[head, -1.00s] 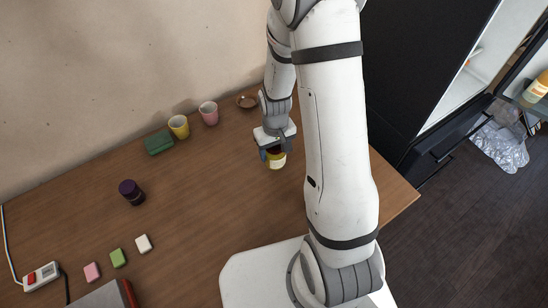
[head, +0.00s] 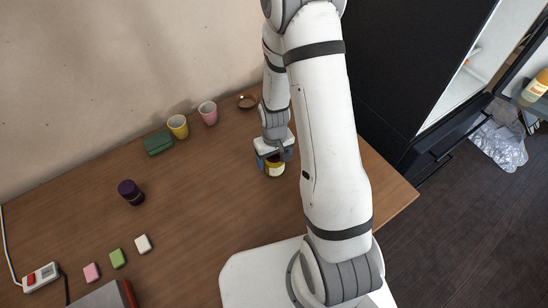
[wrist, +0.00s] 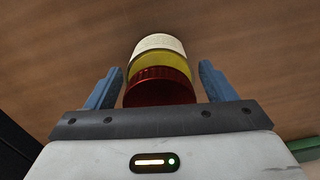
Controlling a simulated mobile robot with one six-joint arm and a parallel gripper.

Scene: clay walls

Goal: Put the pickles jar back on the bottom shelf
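A jar with a dark red lid, a yellow band and a pale label shows in the wrist view (wrist: 158,65) between my gripper's fingers. It also shows in the head view (head: 275,169), on or just above the wooden table, partly covered by the gripper. My gripper (wrist: 160,80) is open around the jar. Its blue fingers stand on either side with a narrow gap at each. It also shows in the head view (head: 274,158). I cannot read the jar's label. Part of a glass shelf (head: 535,105) with a bottle (head: 536,86) shows at the right edge.
A dark purple-lidded jar (head: 131,192), yellow cup (head: 178,127), pink cup (head: 208,113), green block (head: 158,144) and brown dish (head: 247,102) stand on the table (head: 200,200). Small blocks lie at front left. A tall black cabinet (head: 390,80) with an open pale interior stands right.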

